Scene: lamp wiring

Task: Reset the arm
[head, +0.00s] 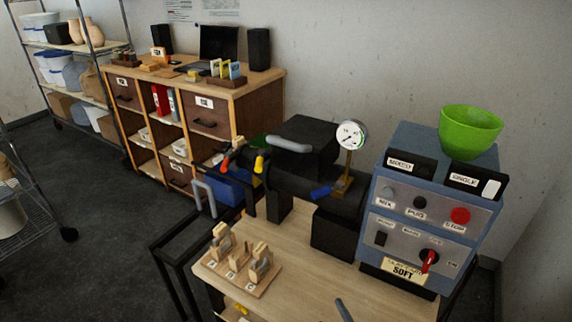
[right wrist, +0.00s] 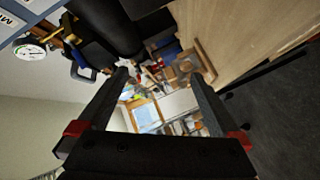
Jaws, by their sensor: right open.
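My right gripper (right wrist: 158,78) fills the lower part of the right wrist view. Its two dark fingers, with red pieces near their bases, are spread wide apart. Nothing is held between them; only the far-off room shows through the gap. In the head view a dark grey bar (head: 343,309) shows at the bottom edge over the table; I cannot tell whether it is part of my right gripper. My left gripper is in neither view.
A wooden table (head: 320,285) bears a black machine (head: 300,150) with a gauge (head: 351,135), a blue control box (head: 411,217) with a green bowl (head: 470,131) on top, and a wooden rack (head: 241,262). A cabinet (head: 238,116) and shelving stand behind. Grey floor lies open at left.

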